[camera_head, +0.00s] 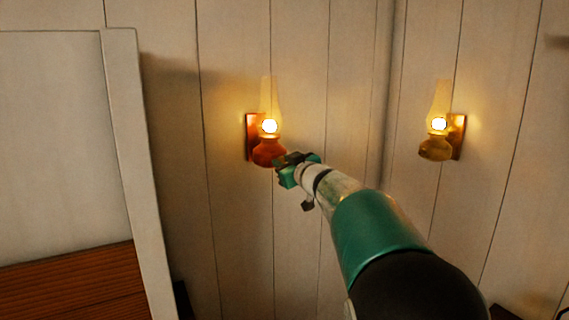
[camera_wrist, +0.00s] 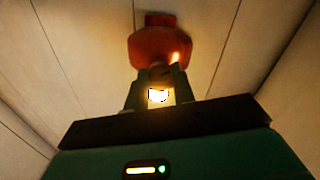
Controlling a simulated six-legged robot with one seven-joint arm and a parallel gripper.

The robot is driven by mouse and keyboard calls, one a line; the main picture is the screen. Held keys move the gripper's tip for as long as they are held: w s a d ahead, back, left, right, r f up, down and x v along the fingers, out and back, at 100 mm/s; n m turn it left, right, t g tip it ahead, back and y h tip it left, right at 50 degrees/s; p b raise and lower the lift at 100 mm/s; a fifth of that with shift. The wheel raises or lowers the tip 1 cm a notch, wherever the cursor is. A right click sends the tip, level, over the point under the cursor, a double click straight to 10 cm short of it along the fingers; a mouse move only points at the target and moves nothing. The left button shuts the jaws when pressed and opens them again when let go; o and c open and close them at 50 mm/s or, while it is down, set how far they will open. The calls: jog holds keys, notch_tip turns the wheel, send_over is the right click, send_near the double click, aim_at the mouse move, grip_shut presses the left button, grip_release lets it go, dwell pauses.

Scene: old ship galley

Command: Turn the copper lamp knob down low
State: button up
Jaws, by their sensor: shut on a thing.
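The copper lamp (camera_head: 268,152) hangs on the plank wall left of the corner, with a reddish round base, a glass chimney and a bright flame. In the wrist view its reddish body (camera_wrist: 150,48) is just beyond my fingers. My gripper (camera_head: 281,164) is at the lower right side of the lamp's base. In the wrist view the two green fingers (camera_wrist: 159,76) are closed together against the body, shut on the lamp knob. The knob itself is mostly hidden by the fingers. A bright glow shows between the fingers.
A second, brass-coloured lamp (camera_head: 435,148) is lit on the wall right of the corner. A pale upright panel (camera_head: 125,150) with reddish wood boards (camera_head: 75,285) stands at the left. The wall between the lamps is bare.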

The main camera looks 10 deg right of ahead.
jog(key=n, duration=2.8)
jog(key=shift+f, duration=0.15)
jog(key=shift+n, duration=0.3)
jog(key=o, duration=1)
